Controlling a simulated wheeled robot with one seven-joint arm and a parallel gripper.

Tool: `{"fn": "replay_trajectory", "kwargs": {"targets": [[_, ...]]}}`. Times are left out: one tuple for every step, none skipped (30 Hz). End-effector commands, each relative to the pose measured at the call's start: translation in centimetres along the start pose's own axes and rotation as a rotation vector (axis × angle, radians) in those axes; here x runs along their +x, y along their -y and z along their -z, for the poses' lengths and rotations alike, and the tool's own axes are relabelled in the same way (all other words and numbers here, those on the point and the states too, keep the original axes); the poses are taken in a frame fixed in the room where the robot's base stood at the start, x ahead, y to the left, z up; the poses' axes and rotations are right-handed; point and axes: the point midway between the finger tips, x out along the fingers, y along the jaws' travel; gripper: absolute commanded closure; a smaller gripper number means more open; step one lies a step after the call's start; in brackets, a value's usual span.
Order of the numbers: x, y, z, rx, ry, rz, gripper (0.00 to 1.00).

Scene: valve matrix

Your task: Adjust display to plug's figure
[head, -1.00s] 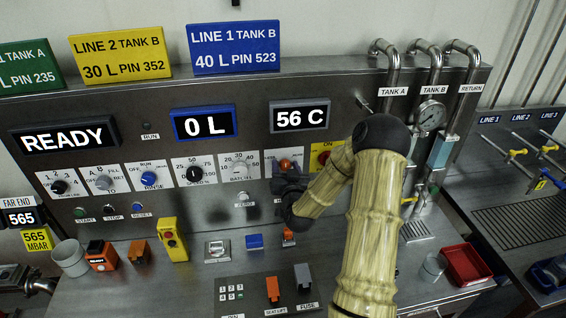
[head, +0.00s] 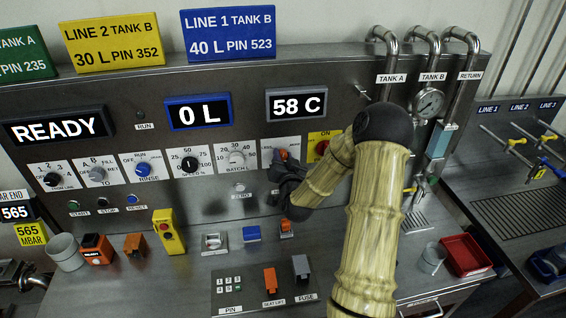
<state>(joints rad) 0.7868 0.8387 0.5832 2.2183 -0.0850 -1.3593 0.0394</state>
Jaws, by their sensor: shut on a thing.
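Other displays read READY (head: 55,129) and 0 L (head: 198,111). A row of knobs lies left of my gripper, with a batch knob (head: 236,158) closest. A red button on a yellow plate (head: 322,147) is right beside my arm. Pipes (head: 431,60) stand at right.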

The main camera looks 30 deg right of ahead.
Motion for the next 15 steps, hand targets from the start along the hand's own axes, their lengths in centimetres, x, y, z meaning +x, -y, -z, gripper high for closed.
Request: {"fn": "replay_trajectory", "kwargs": {"targets": [[-0.01,-0.14,-0.31,0.042,-0.003,0.002,0.93],[-0.01,-0.14,-0.31,0.068,-0.003,0.001,0.93],[-0.01,-0.14,-0.31,0.099,-0.001,0.001,0.93],[-0.01,-0.13,-0.28,0.120,-0.001,0.001,0.93],[-0.02,-0.11,-0.24,0.138,-0.001,0.002,0.93],[-0.02,-0.08,-0.18,0.158,-0.001,0.002,0.93],[-0.02,-0.06,-0.14,0.169,-0.001,0.002,0.93],[-0.02,-0.04,-0.11,0.177,-0.001,0.002,0.93],[-0.02,-0.02,-0.08,0.185,-0.001,0.002,0.93],[-0.02,0.00,-0.05,0.188,0.000,0.002,0.93],[-0.02,0.01,-0.03,0.189,0.000,0.002,0.93],[-0.02,0.02,-0.02,0.190,0.000,0.001,0.93],[-0.02,0.03,-0.02,0.189,0.000,0.001,0.93],[-0.02,0.03,-0.02,0.189,0.000,0.001,0.93],[-0.02,0.02,-0.01,0.189,0.000,0.001,0.93]]}}
